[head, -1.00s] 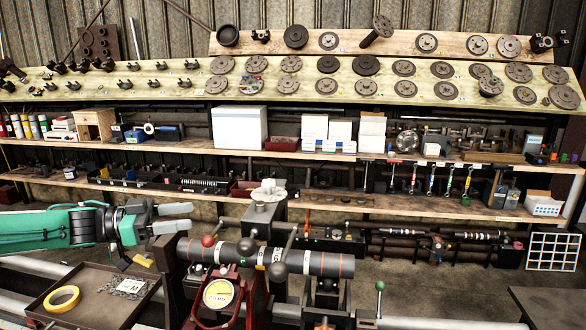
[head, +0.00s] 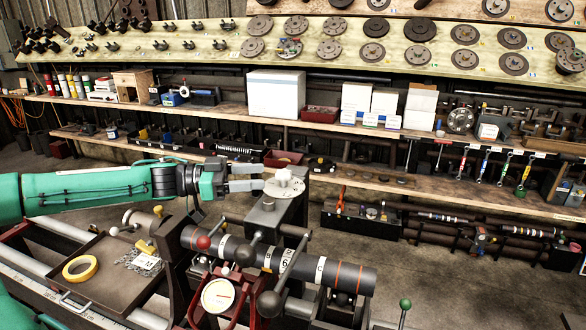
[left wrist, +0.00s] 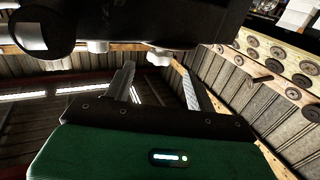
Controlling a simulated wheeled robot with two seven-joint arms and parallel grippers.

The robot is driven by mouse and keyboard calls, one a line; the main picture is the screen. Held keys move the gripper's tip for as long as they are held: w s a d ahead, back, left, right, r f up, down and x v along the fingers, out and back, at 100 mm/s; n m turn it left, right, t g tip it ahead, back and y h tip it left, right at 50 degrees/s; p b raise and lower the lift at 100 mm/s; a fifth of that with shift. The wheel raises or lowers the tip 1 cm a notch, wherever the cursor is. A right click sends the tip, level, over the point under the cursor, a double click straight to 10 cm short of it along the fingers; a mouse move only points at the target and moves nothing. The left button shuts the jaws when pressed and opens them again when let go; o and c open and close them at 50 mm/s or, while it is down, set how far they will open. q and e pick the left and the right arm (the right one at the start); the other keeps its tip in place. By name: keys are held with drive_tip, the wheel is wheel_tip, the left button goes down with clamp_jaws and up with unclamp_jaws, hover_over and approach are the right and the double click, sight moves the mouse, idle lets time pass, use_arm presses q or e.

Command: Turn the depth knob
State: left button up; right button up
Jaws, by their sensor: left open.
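A pale round dial plate (head: 290,192) with a white knob (head: 283,177) sits on top of a dark grey block (head: 268,216) on the lathe, in the middle of the head view. My left gripper (head: 261,177) reaches in from the left, level and open, its fingertips just left of the knob. Whether they touch it is unclear. In the left wrist view, my left gripper's fingers (left wrist: 155,68) are spread, and a small white piece (left wrist: 158,57), probably the knob, shows between the tips. My right gripper is not in view.
A dark shaft (head: 325,268), ball-ended levers and a round gauge (head: 217,295) stand just below the block. A tray (head: 110,270) with yellow tape (head: 80,268) lies at lower left. Shelves of parts and boxes (head: 275,95) run behind.

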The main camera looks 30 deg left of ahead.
sight(291, 173)
use_arm(q)
drive_tip(key=p+x, duration=0.1)
drive_tip(key=x, duration=0.1)
drive_tip(key=p+x, duration=0.2)
drive_tip(key=x, duration=0.1)
drive_tip(key=p+x, duration=0.2)
drive_tip(key=shift+w+d+r, duration=0.2)
drive_tip(key=shift+w+r, duration=0.05)
drive_tip(key=shift+w+d+f, duration=0.1)
drive_tip(key=shift+w+d, duration=0.25)
drive_tip(key=shift+d, duration=0.1)
drive_tip(key=shift+w+d+f, duration=0.1)
drive_tip(key=shift+d+f, duration=0.05)
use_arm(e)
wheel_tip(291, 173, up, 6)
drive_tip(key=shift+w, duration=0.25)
